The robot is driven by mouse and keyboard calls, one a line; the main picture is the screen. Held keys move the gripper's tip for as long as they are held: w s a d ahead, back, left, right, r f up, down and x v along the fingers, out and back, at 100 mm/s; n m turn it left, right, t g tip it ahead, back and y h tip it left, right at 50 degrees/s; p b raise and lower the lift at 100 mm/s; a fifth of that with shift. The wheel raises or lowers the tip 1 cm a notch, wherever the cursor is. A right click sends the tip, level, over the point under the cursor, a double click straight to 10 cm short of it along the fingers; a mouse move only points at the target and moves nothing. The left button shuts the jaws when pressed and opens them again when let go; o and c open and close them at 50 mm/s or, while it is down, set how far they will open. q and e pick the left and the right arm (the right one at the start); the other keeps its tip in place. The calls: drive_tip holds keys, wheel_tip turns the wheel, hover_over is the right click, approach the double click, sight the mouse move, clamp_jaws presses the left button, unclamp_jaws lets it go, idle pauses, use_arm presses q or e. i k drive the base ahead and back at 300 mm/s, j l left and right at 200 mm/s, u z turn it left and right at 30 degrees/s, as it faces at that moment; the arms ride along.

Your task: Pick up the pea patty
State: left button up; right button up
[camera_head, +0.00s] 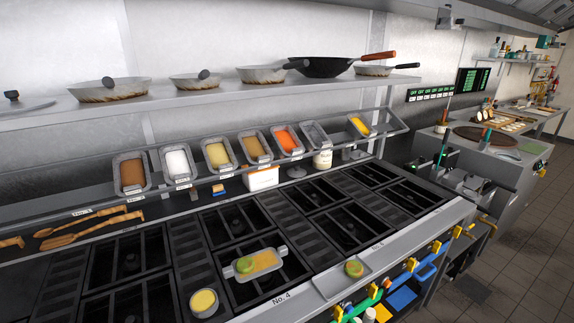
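A green round patty (354,268), which looks like the pea patty, lies on a small metal tray (330,287) at the front edge of the stove. A second, similar green round piece (244,265) lies at the left end of a shallow metal pan (283,251) with yellow-orange contents, over a burner. I cannot tell from this view whether both are pea patties. Neither of my grippers can be made out in this view.
A small bowl with yellow contents (204,301) stands left of the pan. Several ingredient tins, including an orange one (286,140), line a sloped rack behind the burners. Wooden utensils (90,228) lie at left. Pans, including a black wok (325,67), stand on the shelf above.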

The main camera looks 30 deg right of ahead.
sight(354, 270)
drive_tip(key=z, duration=1.65)
